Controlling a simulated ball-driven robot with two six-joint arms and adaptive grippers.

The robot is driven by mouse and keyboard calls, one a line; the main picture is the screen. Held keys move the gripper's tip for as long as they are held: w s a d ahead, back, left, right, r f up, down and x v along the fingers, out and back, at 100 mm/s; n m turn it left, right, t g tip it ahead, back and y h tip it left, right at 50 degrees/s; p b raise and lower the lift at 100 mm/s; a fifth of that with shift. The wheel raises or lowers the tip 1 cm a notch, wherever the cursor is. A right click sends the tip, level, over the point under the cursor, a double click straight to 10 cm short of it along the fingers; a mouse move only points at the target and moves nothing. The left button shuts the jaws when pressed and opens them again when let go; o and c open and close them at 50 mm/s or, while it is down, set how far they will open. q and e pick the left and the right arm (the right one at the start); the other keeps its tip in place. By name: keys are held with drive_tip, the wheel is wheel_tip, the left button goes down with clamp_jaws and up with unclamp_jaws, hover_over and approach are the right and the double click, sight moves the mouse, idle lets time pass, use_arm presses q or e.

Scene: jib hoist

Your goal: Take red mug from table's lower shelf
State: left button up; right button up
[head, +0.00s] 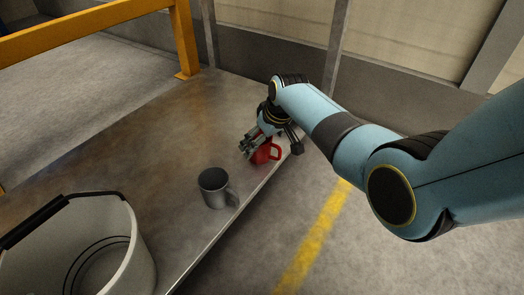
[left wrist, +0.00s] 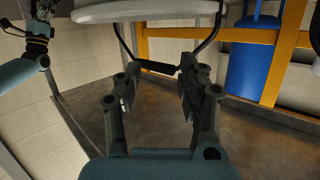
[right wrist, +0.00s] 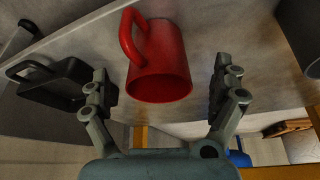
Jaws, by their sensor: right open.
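The red mug (head: 265,154) stands near the right edge of the metal shelf (head: 130,135), partly hidden behind my right gripper in the head view. My right gripper (head: 250,142) is open beside it. In the right wrist view the red mug (right wrist: 160,65) shows between the two spread fingers of my right gripper (right wrist: 162,85), with its handle toward the upper left. I see a gap on both sides; whether the mug is within the finger depth, I cannot tell. My left gripper (left wrist: 158,82) has its fingers apart with nothing held; it is outside the head view.
A grey mug (head: 213,188) stands nearer than the red mug. A white bucket (head: 135,255) with a black handle is at lower left. A yellow rail (head: 90,28) crosses the far left. A dark box-like object (right wrist: 60,85) and a blue cylinder (left wrist: 252,60) show in the wrist views.

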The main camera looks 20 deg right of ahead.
drive_tip(key=shift+b+x, duration=0.85)
drive_tip(key=shift+x, duration=0.15)
drive_tip(key=shift+b+x, duration=0.95)
drive_tip(key=shift+x, duration=0.1)
drive_tip(key=shift+d, duration=0.1)
use_arm(q)
drive_tip(key=w+d+r+m+t+h, duration=0.1)
drive_tip(key=r+t, duration=0.4)
drive_tip(key=r, duration=0.6)
drive_tip(key=w+d+r+m+t+h, duration=0.1)
drive_tip(key=w+r+m+t+h, duration=0.2)
drive_tip(key=r, duration=0.9)
drive_tip(key=t+h, duration=0.1)
drive_tip(key=t, duration=0.1)
drive_tip(key=shift+w+d+t+h, duration=0.3)
drive_tip(key=shift+w+d+h, duration=0.05)
drive_tip(key=shift+w+h, duration=0.05)
use_arm(e)
drive_tip(key=c, duration=1.2)
